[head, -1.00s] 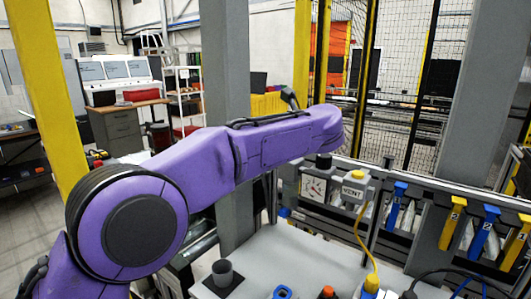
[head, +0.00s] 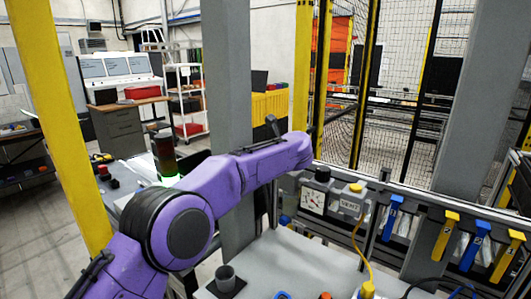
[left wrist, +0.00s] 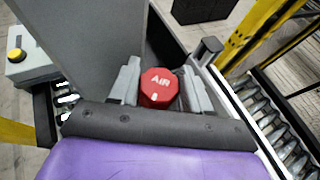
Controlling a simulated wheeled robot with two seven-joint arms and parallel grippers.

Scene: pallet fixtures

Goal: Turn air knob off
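The air knob (left wrist: 158,88) is red with "AIR" in white on its face and shows in the left wrist view. My left gripper (left wrist: 162,82) has its two grey fingers apart, one on each side of the knob. The fingers look very close to the knob's sides; I cannot tell whether they touch it. In the head view my purple left arm reaches in from the left, and its gripper and the red knob are hidden behind it. My right gripper is not in view.
A pressure gauge (head: 313,200) and a "VENT" box (head: 349,206) with a yellow button stand right of my arm. Blue and yellow clamps (head: 446,236) line the rail farther right. A grey post (head: 228,100) rises behind my arm.

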